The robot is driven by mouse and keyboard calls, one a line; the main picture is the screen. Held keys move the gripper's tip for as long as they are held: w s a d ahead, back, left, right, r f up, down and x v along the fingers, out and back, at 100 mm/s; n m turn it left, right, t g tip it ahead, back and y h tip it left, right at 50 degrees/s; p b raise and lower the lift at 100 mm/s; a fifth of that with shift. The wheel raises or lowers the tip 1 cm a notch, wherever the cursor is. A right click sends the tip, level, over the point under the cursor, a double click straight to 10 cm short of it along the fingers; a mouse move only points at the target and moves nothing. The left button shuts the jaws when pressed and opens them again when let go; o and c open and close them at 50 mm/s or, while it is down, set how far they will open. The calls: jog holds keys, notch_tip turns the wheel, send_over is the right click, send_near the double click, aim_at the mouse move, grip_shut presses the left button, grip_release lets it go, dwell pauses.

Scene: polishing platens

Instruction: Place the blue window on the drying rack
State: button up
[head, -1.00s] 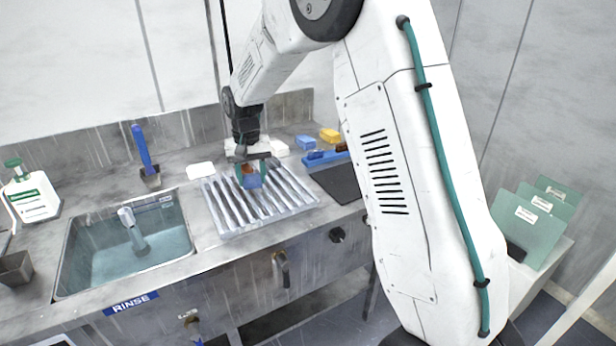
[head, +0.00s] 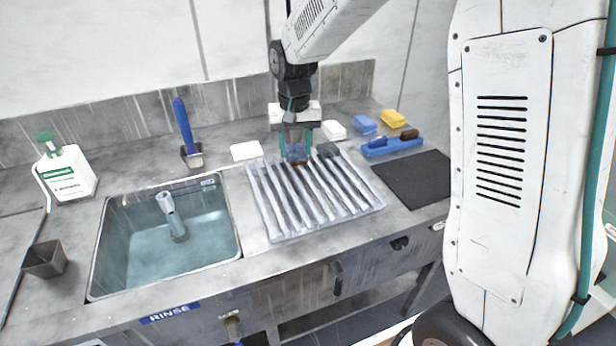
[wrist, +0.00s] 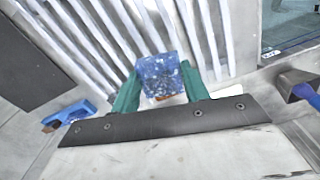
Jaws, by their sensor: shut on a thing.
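The blue window (wrist: 160,78) is a small speckled blue block held between the green fingers of my gripper (wrist: 161,92) in the wrist view. In the head view my gripper (head: 296,143) is shut on it at the back part of the drying rack (head: 262,210), a ribbed metal rack. The blue window also shows there (head: 296,153), with something brownish-orange just under it. The rack's slats also show beyond the fingers in the wrist view (wrist: 100,30). I cannot tell whether the window touches the slats.
A sink (head: 120,262) with water and a tap lies left of the rack. A dark mat (head: 415,180), a blue tray (head: 380,150), and blue (head: 364,125) and yellow (head: 393,117) blocks lie to the right. A white block (head: 245,151) sits behind left. The rack's front slats are clear.

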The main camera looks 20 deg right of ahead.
jog(key=s+a+n, duration=0.1)
jog(key=s+a, duration=0.2)
jog(key=s, duration=0.9)
jog(key=s+a+n, duration=0.2)
jog(key=s, duration=1)
send_over(321, 200)
notch_tip(321, 200, down, 2)
jog(key=shift+f, duration=1.85)
jog(key=shift+f, duration=0.15)
jog(key=o, duration=1)
jog(key=shift+o, duration=0.2)
